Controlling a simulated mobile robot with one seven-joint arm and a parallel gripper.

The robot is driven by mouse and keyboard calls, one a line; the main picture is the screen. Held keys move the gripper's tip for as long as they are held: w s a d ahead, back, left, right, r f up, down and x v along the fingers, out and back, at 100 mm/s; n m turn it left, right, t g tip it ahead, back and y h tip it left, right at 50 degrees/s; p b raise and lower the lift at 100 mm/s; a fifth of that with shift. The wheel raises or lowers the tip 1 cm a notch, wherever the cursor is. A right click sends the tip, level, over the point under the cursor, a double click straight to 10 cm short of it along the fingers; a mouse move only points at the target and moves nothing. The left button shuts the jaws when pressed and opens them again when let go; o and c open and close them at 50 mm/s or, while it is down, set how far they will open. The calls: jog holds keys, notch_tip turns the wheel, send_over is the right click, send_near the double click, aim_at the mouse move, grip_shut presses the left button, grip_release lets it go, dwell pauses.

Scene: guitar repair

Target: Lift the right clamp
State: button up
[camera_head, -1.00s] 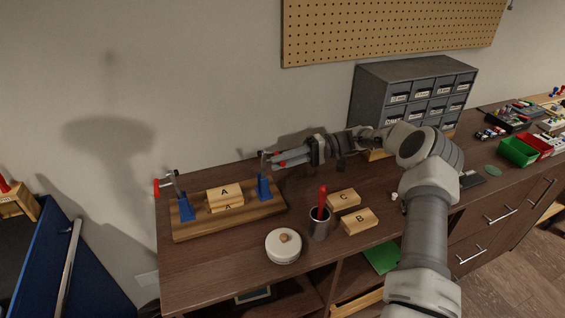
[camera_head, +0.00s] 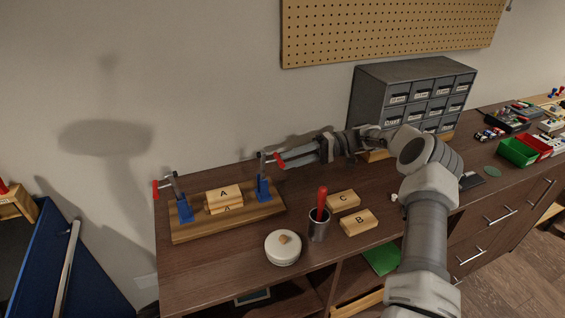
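The right clamp (camera_head: 263,189) has a blue base, a metal upper part and a red-tipped handle at upper right. It stands upright at the right end of a wooden board (camera_head: 240,221). My gripper (camera_head: 289,158) is just right of the red tip, pointing left. Its fingers look parted, with the red tip at or just beyond their ends. Contact is too small to make out. The left clamp (camera_head: 185,208), also blue with a red handle, stands at the board's left end.
Stacked wooden blocks marked A (camera_head: 225,193) sit between the clamps. Blocks C (camera_head: 343,200) and B (camera_head: 359,222), a cup (camera_head: 319,230) with a red-handled tool and a round white lidded pot (camera_head: 283,250) stand in front. A grey drawer cabinet (camera_head: 368,105) stands behind.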

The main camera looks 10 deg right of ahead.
jog(key=shift+v, duration=2.25)
jog(key=shift+d, duration=0.1)
